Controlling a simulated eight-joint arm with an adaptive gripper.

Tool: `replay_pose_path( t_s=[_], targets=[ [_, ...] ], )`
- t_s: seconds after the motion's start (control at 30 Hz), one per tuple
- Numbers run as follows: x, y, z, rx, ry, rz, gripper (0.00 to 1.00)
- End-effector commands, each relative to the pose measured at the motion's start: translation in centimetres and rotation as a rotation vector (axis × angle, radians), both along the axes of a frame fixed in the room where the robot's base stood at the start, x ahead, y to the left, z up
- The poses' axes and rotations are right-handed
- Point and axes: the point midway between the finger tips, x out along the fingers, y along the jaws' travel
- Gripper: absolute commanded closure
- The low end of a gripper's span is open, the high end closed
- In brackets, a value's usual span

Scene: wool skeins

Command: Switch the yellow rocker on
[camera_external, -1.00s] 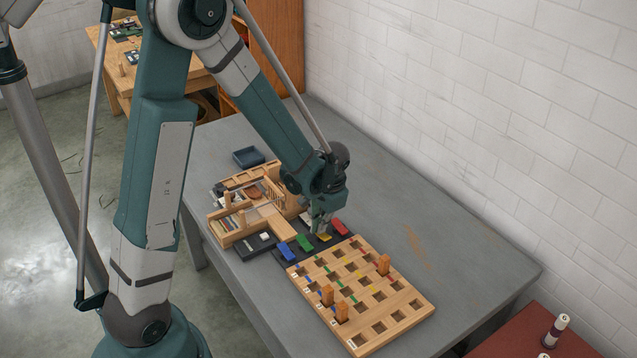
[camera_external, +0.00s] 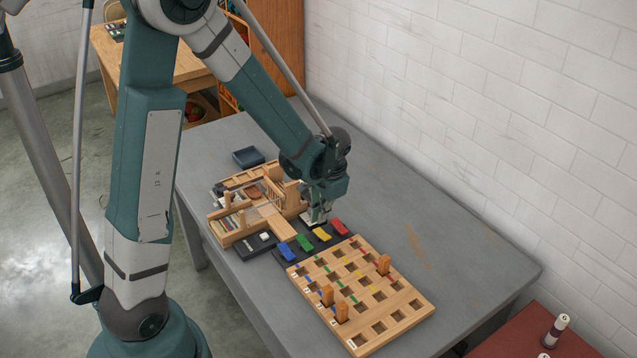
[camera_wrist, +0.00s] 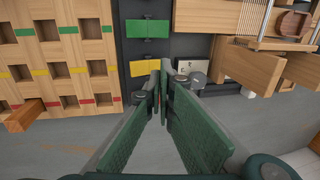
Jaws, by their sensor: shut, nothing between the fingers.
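The yellow rocker (camera_external: 322,235) sits on a dark panel (camera_external: 333,242), between a green rocker (camera_external: 304,242) and a red rocker (camera_external: 340,226). In the wrist view the yellow rocker (camera_wrist: 143,68) lies just left of the fingertips, and the green one (camera_wrist: 147,28) is above it. My gripper (camera_external: 318,220) is shut and empty, at the yellow rocker's far side towards the wooden structure. Its fingertips (camera_wrist: 165,73) come together near the rocker's right end; I cannot tell whether they touch it. The red rocker is hidden in the wrist view. Which way the yellow rocker tilts is unclear.
A blue rocker (camera_external: 286,252) ends the row. A wooden board with square holes (camera_external: 405,313) and a few upright pegs (camera_external: 384,265) lies in front. A wooden structure (camera_external: 226,238) stands behind the panel. The table's right side is clear.

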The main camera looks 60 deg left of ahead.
Motion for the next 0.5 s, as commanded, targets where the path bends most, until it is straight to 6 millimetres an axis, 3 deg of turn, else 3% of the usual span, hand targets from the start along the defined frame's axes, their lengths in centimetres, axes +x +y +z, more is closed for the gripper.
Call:
replay_pose_path(
  t_s=[0.5],
  targets=[
    [-0.1,0.0,6.7,0.000,0.000,0.000,1.00]
  ],
)
